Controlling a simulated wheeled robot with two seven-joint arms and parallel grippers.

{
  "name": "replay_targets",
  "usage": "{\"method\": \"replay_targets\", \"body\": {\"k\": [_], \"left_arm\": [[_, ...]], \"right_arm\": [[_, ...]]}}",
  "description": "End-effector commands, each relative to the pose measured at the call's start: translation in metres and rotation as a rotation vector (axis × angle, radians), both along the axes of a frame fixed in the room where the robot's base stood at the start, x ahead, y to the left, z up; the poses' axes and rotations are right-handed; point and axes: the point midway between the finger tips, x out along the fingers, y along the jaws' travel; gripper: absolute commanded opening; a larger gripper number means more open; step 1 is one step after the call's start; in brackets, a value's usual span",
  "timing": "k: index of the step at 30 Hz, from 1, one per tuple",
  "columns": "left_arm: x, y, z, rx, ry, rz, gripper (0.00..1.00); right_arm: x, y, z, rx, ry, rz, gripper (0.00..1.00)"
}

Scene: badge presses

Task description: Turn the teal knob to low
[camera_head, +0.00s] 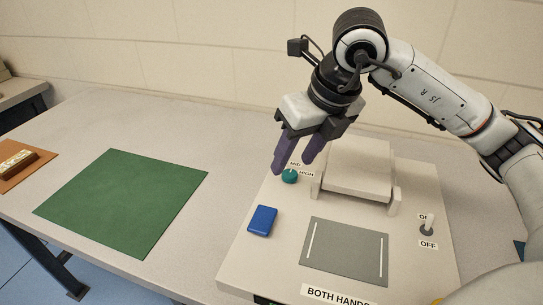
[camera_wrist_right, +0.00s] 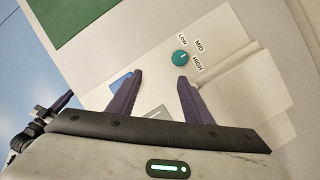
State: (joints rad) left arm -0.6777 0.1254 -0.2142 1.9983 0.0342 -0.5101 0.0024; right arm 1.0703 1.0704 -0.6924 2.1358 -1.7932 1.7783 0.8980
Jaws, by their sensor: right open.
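The teal knob (camera_head: 289,177) is on the beige press panel, left of the raised beige block. In the right wrist view the knob (camera_wrist_right: 180,57) has LOW, MID and HIGH labels around it. A small pale mark shows on the knob, but I cannot tell for sure which label it points to. My right gripper (camera_head: 292,167) is open and empty, with its purple fingers pointing down near the knob. In the wrist view the right gripper's fingertips (camera_wrist_right: 160,75) are apart and the knob is beyond them, not between them. My left gripper is out of view.
The press (camera_head: 238,275) carries a blue block (camera_head: 262,220), a grey plate (camera_head: 345,252), a raised beige block (camera_head: 357,168) and an ON/OFF toggle switch (camera_head: 428,225). A green mat (camera_head: 125,200) lies to the left, and an orange mat (camera_head: 42,166) at the far left.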

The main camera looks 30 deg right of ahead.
Motion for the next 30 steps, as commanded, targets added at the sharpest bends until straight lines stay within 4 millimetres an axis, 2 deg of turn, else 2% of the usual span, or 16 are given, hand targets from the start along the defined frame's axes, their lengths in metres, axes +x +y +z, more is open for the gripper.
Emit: {"method": "replay_targets", "body": {"k": [1, 5, 8, 19, 24, 30], "left_arm": [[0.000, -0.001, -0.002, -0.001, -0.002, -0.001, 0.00], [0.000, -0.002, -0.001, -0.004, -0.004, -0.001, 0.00], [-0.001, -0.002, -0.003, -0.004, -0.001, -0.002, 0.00], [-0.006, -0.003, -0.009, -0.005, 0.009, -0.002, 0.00], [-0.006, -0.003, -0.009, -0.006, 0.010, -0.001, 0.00], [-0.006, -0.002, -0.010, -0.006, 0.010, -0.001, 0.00]], "right_arm": [[0.002, -0.014, 0.005, -0.042, -0.020, -0.036, 0.46], [0.004, -0.031, 0.007, -0.089, -0.035, -0.084, 0.46], [0.009, -0.031, -0.004, -0.089, -0.034, -0.086, 0.46], [0.033, -0.032, -0.065, -0.086, -0.032, -0.080, 0.46], [0.040, -0.032, -0.079, -0.086, -0.034, -0.079, 0.46], [0.042, -0.032, -0.083, -0.085, -0.036, -0.079, 0.46]]}}
